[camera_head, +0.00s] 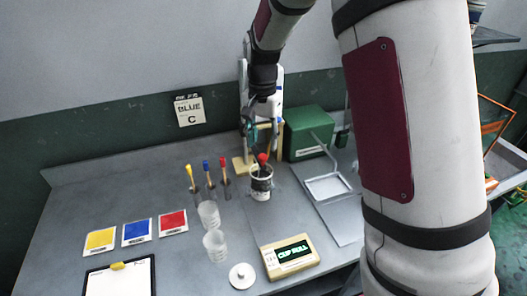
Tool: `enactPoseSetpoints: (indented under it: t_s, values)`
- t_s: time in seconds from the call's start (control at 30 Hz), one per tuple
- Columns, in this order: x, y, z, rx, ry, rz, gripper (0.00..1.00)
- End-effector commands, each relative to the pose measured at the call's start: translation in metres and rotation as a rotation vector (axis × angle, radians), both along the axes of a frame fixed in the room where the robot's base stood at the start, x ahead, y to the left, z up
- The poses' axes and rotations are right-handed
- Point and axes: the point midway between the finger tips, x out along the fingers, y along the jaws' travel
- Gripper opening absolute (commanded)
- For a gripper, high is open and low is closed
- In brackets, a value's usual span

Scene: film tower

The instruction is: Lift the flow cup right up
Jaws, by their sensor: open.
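A white can (260,188) with a dark band stands on the grey bench, right of the middle row of clear cups. A red knob (262,158) shows at its mouth; it looks like the top of the flow cup, whose body is hidden in the can. My gripper (249,128) hangs above and slightly left of the red knob, pointing down, apart from it as far as I can tell. It is open and holds nothing that I can see. A small display (289,256) at the front reads "CUP FULL".
A pale wooden stand (240,167) is behind the can, and a green box (308,133) is to its right. Clear cups (214,245) and holders with yellow, blue and red-topped tools (208,175) stand left. Coloured cards (136,232), a clipboard (120,281) and a white disc (242,276) lie in front.

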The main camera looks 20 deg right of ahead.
Motion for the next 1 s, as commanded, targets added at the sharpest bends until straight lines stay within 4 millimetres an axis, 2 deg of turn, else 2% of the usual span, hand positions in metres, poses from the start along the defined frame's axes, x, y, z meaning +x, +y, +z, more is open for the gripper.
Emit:
enactPoseSetpoints:
  t_s: [0.1,0.3,0.7,0.9,1.0]
  values:
    - [-0.002,0.0,-0.021,-0.001,0.004,0.0,0.43]
    - [-0.001,0.0,-0.042,0.0,0.001,0.001,0.43]
    - [0.0,0.0,-0.049,0.001,-0.001,0.001,0.43]
    - [0.0,0.0,-0.049,0.001,-0.001,0.001,0.0]
    - [0.0,0.0,-0.049,0.001,-0.001,0.001,0.0]
